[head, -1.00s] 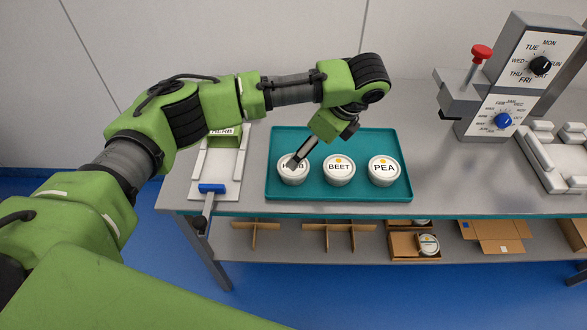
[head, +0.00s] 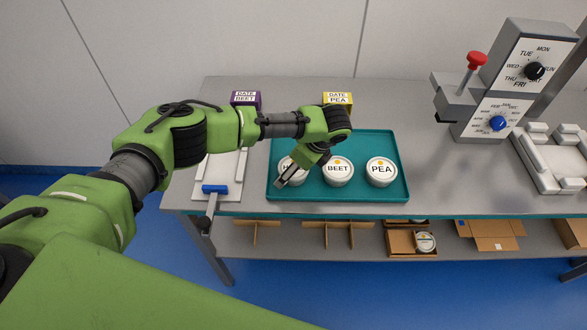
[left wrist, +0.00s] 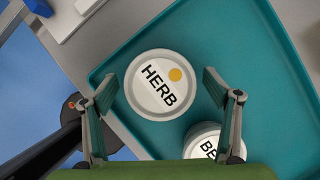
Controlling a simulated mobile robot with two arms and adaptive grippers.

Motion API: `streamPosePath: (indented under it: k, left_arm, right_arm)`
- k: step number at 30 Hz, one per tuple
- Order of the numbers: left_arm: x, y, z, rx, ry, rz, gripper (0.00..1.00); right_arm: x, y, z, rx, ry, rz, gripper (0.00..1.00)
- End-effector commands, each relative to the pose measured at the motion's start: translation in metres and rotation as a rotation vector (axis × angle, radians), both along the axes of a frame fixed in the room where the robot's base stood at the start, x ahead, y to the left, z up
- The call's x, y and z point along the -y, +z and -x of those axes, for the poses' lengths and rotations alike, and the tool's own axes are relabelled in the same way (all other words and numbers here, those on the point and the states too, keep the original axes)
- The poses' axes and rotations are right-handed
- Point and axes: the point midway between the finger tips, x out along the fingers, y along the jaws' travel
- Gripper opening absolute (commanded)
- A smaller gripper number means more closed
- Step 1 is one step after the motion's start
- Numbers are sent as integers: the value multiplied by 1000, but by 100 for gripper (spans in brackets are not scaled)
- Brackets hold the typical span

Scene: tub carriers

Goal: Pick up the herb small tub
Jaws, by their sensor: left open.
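The herb small tub (left wrist: 158,84) is round and white, with a HERB label and an orange dot on its lid. It sits on the teal tray (left wrist: 135,52), left of the beet tub. In the head view the herb tub (head: 285,163) is partly hidden by my left gripper (head: 284,184). In the left wrist view my left gripper (left wrist: 158,92) is open, with one finger on each side of the herb tub. I cannot tell whether the fingers touch it. My right gripper is not in view.
A beet tub (head: 337,171) and a pea tub (head: 381,171) stand on the tray right of the herb tub. Behind are a purple DATE BEET box (head: 245,98) and a yellow DATE PEA box (head: 337,98). A lever device with dials (head: 505,95) stands at right.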

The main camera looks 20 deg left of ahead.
Motion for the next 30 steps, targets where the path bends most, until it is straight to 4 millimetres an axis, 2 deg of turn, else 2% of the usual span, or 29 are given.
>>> streamPosePath:
  k: [4, 5, 9, 10, 23, 28, 30]
  left_arm:
    - [0, 0, 0, 0, -1, 0, 81]
    - [0, 0, 0, 0, -1, 0, 76]
    - [1, 0, 0, 0, -1, 0, 39]
    - [0, 0, 0, 0, -1, 0, 34]
    - [0, 5, 0, 1, -1, 2, 34]
    - [1, 28, -2, 5, -1, 4, 34]
    - [8, 42, 8, 3, -5, 5, 34]
  right_arm:
    - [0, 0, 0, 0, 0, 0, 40]
    - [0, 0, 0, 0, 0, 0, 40]
    - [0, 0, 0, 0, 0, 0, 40]
    - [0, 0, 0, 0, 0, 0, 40]
    - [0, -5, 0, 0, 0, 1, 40]
    - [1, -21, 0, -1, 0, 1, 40]
    - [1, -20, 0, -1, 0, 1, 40]
